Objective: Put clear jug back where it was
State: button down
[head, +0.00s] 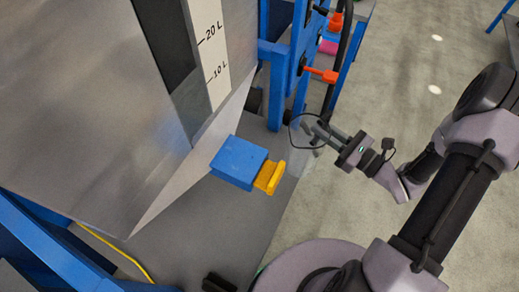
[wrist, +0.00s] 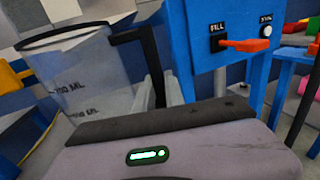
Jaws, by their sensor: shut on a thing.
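The clear jug (wrist: 85,85) shows at the left of the wrist view, with a black rim, volume marks and a black handle. My gripper (wrist: 158,95) is shut on the jug's handle side. In the head view the jug (head: 300,155) is a faint see-through shape with a dark rim, in front of my gripper (head: 316,130). It is close to the blue frame and the grey platform's right edge. I cannot tell whether its base touches anything. The fingertips are partly hidden by the handle.
A grey metal tank (head: 90,90) with a litre scale stands at left. A blue block valve with a yellow handle (head: 270,177) sticks out below it. The blue frame (head: 277,90) carries red-orange levers (head: 322,75). The grey platform (head: 215,235) has bare room.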

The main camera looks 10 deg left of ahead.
jog(key=s+a+f+m+t+h+b, duration=0.1)
jog(key=s+a+f+b, duration=0.4)
jog(key=f, duration=0.6)
jog(key=w+a+f+b, duration=0.1)
jog(key=w+a, duration=0.1)
jog(key=w, duration=0.3)
jog(key=w+a+f+b, duration=0.2)
jog(key=w, duration=0.3)
jog(key=w+a+f+b, duration=0.2)
jog(key=w, duration=0.3)
jog(key=shift+a, duration=0.1)
jog(key=shift+r, duration=0.1)
jog(key=c, duration=1.4)
grip_release()
